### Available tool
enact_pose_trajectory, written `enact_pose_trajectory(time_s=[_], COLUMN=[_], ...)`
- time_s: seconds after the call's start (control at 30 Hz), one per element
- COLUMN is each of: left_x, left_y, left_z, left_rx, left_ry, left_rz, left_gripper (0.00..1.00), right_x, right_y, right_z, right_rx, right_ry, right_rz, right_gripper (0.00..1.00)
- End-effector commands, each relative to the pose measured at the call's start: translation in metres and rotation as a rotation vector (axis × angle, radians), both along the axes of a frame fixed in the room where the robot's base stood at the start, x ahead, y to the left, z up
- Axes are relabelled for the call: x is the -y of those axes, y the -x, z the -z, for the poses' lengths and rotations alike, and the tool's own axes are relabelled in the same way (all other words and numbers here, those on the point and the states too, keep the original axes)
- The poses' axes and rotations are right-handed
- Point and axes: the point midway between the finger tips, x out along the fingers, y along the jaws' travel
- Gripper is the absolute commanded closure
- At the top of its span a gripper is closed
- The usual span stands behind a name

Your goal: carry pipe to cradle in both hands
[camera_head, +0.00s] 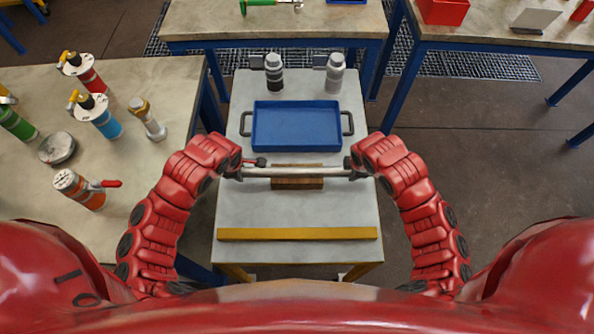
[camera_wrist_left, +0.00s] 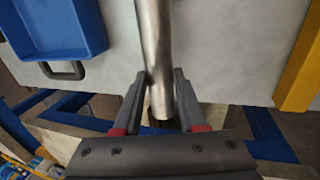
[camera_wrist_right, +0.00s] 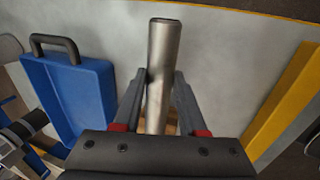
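A grey metal pipe (camera_head: 297,172) lies level from left to right across the middle of the small table in the head view. A brown wooden block (camera_head: 297,184), which looks like the cradle, is directly under its middle. I cannot tell whether the pipe rests in it or is just above. My left gripper (camera_head: 238,172) is at the pipe's left end; its fingers are against both sides of the pipe (camera_wrist_left: 155,50) in the left wrist view. My right gripper (camera_head: 354,170) has its fingers on both sides of the pipe (camera_wrist_right: 163,55) near the right end.
A blue tray (camera_head: 297,148) with black handles is just behind the pipe. Two flanged bottles (camera_head: 274,74) (camera_head: 335,74) stand at the back edge. A yellow bar (camera_head: 297,234) crosses the front. A left table holds several canisters (camera_head: 107,124). The white tabletop between pipe and bar is clear.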

Motion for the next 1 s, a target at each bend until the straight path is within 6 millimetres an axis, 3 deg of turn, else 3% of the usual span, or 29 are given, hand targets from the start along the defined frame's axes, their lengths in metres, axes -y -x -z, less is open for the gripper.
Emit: enact_pose_trajectory(time_s=[0.03, 0.17, 1.0], left_x=[0.0, -0.0001, -0.0002], left_y=[-0.0001, -0.0001, -0.0002], left_z=[0.0, 0.0, -0.0001], left_rx=[0.0, 0.0, 0.001], left_ry=[0.0, 0.0, 0.0], left_rz=[0.0, 0.0, -0.001], left_gripper=[0.8, 1.0, 1.0], right_x=[0.0, 0.0, -0.0001], right_y=[-0.0001, 0.0, -0.0001], right_z=[0.0, -0.0001, -0.0003], right_rx=[0.0, 0.0, 0.0], right_ry=[0.0, 0.0, 0.0], right_rz=[0.0, 0.0, 0.0], right_gripper=[0.8, 1.0, 1.0])
